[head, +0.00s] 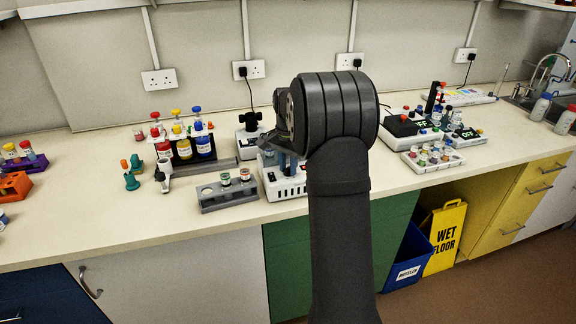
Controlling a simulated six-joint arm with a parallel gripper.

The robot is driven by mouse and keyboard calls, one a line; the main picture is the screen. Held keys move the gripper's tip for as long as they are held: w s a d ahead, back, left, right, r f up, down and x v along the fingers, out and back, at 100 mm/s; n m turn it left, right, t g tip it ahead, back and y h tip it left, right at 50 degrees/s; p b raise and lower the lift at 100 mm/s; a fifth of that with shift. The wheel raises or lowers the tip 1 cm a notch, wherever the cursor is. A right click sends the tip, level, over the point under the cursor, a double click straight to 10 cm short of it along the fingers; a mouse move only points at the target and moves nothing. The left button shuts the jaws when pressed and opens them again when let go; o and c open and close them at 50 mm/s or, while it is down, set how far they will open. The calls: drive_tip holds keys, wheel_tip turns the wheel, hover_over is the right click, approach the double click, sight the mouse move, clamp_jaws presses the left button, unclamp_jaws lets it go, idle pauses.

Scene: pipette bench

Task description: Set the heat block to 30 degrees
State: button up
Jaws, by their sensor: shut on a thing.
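A white unit with a row of dark slots on its front (287,190) stands on the bench, partly hidden behind my arm. I cannot tell whether it is the heat block. My gripper (284,156) is low over this unit. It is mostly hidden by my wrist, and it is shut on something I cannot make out. To the right stand white units with dark displays reading OFF, one at the left (421,124) and one at the right (467,133). They have coloured-cap tubes around them. No temperature reading is legible.
A grey rack (228,195) with small vials stands left of the white unit. Red, yellow and blue bottles (184,148) stand behind it. A pale tube tray (433,160) lies at the right front. Bare bench (100,215) shows at the left front.

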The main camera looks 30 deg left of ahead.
sight(288, 168)
drive_tip(key=o, duration=1)
drive_tip(key=shift+r, duration=0.1)
wheel_tip(288, 168, up, 17)
drive_tip(key=shift+r, duration=0.15)
wheel_tip(288, 168, down, 18)
drive_tip(key=shift+r, duration=0.25)
idle(0.6)
drive_tip(key=shift+r, duration=0.1)
